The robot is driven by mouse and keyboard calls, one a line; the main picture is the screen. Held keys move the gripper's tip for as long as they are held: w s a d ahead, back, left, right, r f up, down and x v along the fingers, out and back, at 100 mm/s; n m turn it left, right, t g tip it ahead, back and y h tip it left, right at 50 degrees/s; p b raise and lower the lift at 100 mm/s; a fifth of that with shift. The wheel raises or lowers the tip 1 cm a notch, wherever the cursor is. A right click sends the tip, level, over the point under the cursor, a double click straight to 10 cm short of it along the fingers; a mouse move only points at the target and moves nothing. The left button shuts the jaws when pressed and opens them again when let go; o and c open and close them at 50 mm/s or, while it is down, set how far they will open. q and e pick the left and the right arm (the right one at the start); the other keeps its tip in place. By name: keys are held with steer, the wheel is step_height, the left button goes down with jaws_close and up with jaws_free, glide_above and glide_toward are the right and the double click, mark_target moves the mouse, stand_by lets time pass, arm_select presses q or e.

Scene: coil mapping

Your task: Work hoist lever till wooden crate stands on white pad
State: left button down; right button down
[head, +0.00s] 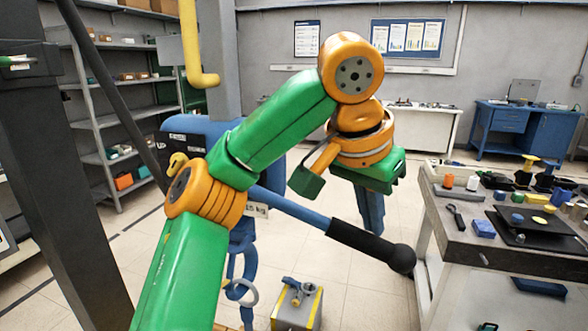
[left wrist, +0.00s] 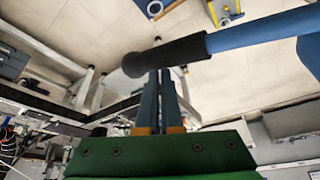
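The hoist lever (head: 290,205) is a blue bar with a black grip and round knob (head: 402,258), slanting down to the right from the blue hoist (head: 190,130). My left gripper (head: 371,208) points down, its blue fingers behind the grip in the head view. In the left wrist view the fingers (left wrist: 161,100) lie close together, with nothing seen between them. Their tips reach the black grip (left wrist: 175,55), which crosses in front of them; contact cannot be told. A blue hook (head: 238,268) hangs below the hoist. I cannot make out the wooden crate or white pad. My right gripper is out of view.
A grey, yellow-edged box (head: 298,308) stands on the floor below the lever. A workbench (head: 460,240) with small parts and tools stands close to the knob at the right. A dark post (head: 50,150) and shelves (head: 110,110) are at the left. Open floor lies between.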

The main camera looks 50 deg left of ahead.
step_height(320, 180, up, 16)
steer(key=p, duration=1.6)
steer(key=shift+p, duration=0.4)
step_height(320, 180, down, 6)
steer(key=b, duration=0.6)
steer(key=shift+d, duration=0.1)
